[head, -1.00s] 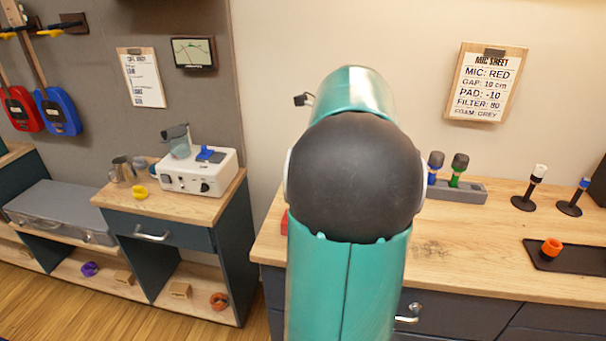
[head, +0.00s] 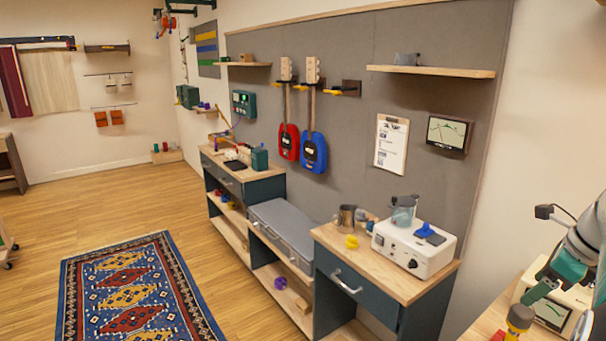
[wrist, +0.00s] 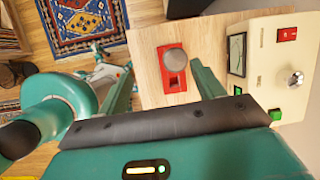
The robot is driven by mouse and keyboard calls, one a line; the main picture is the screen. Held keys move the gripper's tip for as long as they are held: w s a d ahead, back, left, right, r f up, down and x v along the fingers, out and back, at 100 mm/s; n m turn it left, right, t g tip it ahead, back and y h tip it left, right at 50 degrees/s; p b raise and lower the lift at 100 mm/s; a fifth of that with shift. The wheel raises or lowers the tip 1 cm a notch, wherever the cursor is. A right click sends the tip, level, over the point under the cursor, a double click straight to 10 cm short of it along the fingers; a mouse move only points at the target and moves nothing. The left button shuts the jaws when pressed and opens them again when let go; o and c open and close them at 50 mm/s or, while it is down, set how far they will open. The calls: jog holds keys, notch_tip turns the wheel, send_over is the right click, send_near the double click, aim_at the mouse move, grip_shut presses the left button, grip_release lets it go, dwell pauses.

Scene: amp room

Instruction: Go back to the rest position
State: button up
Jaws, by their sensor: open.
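My gripper (wrist: 160,72) is open in the wrist view, with its two teal fingers spread wide and nothing held between them. Below the gap, a red holder (wrist: 174,84) with a round grey top lies on the wooden bench top (wrist: 146,96). I cannot tell the height of the fingers above it. In the head view, part of my teal arm and gripper shows at the right edge, above the bench and close to a cream meter box (head: 550,312). The fingertips are not clear there.
The cream box, with its meter, red switch and green button, also shows right of the fingers in the wrist view (wrist: 272,60). A yellow-banded microphone (head: 518,320) stands near the arm. A white device (head: 413,250) tops the cabinet leftward. Open wooden floor and a patterned rug (head: 135,290) lie left.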

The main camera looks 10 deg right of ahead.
jog(key=w+a+n+h, duration=0.1)
jog(key=w+a+n, duration=0.2)
jog(key=a+n, duration=1.55)
jog(key=s+a+f+n, duration=0.1)
jog(key=s+a+n, duration=0.1)
jog(key=a+n, duration=0.2)
jog(key=s+a+f+n+t, duration=0.1)
jog(key=s+a+f+n, duration=0.1)
jog(key=a, duration=0.7)
jog(key=s+a+f+n, duration=0.1)
jog(key=s+a+n, duration=0.3)
jog(key=a+n, duration=0.2)
jog(key=shift+a+f+t, duration=0.3)
jog(key=shift+a+f, duration=0.1)
jog(key=shift+a, duration=0.4)
jog(key=c, duration=0.7)
jog(key=shift+d, duration=0.15)
jog(key=shift+d, duration=0.1)
